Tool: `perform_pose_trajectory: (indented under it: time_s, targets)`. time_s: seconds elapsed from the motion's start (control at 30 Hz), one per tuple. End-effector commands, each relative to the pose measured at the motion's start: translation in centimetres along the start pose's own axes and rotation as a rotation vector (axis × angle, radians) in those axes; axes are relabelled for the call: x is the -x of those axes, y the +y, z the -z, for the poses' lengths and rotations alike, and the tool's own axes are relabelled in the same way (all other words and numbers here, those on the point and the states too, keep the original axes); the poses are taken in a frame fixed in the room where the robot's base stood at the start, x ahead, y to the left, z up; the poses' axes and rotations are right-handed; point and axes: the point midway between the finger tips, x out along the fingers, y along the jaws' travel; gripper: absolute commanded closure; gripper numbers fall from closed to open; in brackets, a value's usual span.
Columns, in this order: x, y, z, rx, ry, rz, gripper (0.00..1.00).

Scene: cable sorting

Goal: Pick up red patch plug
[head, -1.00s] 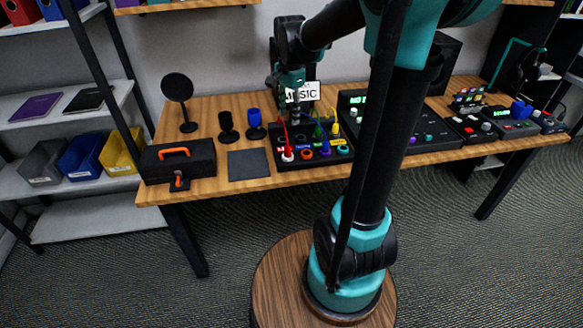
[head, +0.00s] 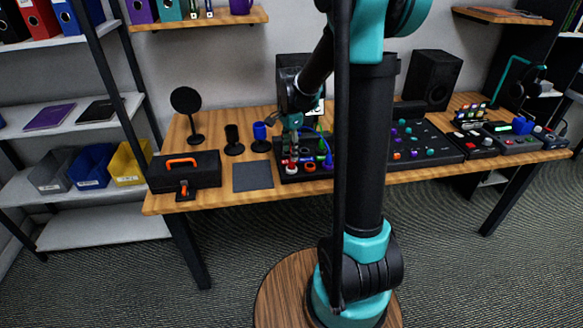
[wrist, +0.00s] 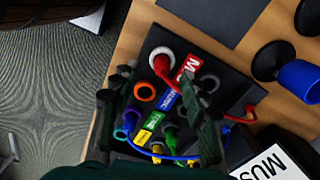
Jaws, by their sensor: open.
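The red patch plug (wrist: 161,65) stands in a white-ringed socket at one end of the black patch panel (wrist: 205,62), beside a red label. Its red cable runs behind a finger of my gripper and shows again at the right. My gripper (wrist: 153,82) is open and empty, its fingertips on either side of the plug's line in the wrist view. I cannot tell whether they touch the plug. In the head view my gripper (head: 291,152) points down over the left end of the panel, hiding most of the plug.
Orange, blue, green and yellow sockets, labels and plugs crowd the panel near the fingers, with a blue cable (wrist: 165,157) looping close by. A dark mat (head: 252,176), a toolbox (head: 184,172) and a blue cup-like object (head: 261,134) lie to the left. A mixer (head: 425,141) stands right.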

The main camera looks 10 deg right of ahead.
Motion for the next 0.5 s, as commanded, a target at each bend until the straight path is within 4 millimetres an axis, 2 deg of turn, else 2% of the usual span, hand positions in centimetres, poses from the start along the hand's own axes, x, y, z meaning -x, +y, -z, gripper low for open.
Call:
perform_pose_trajectory:
  time_s: [0.17,0.5]
  targets:
    - [-0.9,-0.1,0.1,0.000,0.000,0.000,0.55]
    - [-5.1,-0.5,0.6,0.000,0.000,0.000,0.55]
